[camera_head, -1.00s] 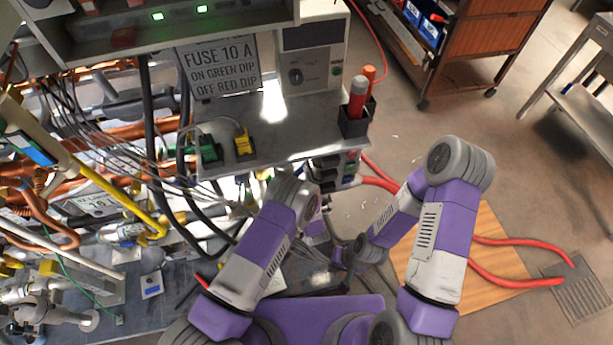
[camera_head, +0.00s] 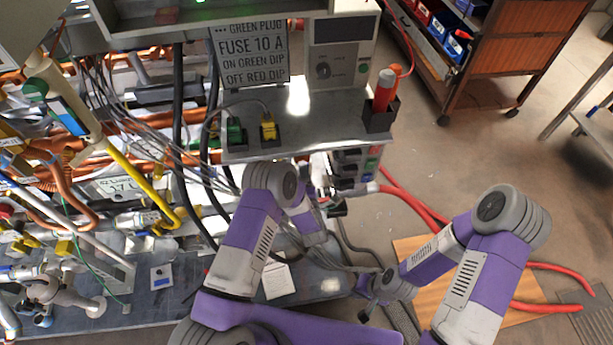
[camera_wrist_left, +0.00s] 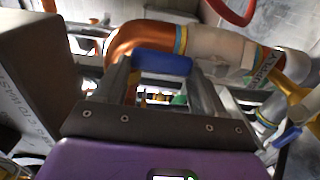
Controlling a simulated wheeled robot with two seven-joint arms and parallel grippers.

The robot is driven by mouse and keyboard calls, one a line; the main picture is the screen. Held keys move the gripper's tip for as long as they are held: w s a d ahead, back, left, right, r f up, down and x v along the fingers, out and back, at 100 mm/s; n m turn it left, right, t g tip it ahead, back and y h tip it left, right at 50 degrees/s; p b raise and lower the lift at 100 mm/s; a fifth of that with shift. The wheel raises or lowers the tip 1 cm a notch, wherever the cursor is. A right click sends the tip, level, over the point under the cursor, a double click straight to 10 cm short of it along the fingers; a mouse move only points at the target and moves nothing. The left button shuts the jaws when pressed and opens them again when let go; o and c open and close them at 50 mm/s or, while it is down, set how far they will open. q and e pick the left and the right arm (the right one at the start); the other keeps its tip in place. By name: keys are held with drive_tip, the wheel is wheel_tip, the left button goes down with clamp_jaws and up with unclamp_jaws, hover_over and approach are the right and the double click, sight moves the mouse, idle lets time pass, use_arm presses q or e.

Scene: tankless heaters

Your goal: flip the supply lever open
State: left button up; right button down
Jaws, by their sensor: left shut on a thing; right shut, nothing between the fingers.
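In the left wrist view, my left gripper (camera_wrist_left: 161,72) has its two grey fingers on either side of a blue handle piece (camera_wrist_left: 162,62), and it is shut on it. The handle lies in front of a copper pipe bend. I cannot tell for sure that it is the supply lever. A partly readable tag ending in "PPLY" (camera_wrist_left: 264,66) is on the pipe to the right. In the head view the left gripper is mostly hidden behind its own arm. My right gripper (camera_head: 366,311) is shut and empty, low over the floor.
A yellow lever (camera_wrist_left: 288,92) and another blue handle (camera_wrist_left: 287,137) are at the right in the wrist view. A dark box (camera_wrist_left: 42,75) stands close on the left. The head view shows crowded pipes, a fuse sign (camera_head: 250,58) and red hoses (camera_head: 405,200).

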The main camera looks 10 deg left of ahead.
use_arm(q)
drive_tip(key=shift+a, duration=0.1)
idle(0.5)
drive_tip(key=o, duration=1.5)
drive_tip(key=shift+s, duration=0.15)
drive_tip(key=p+v, duration=0.2)
drive_tip(key=v, duration=0.5)
drive_tip(key=shift+s, duration=0.2)
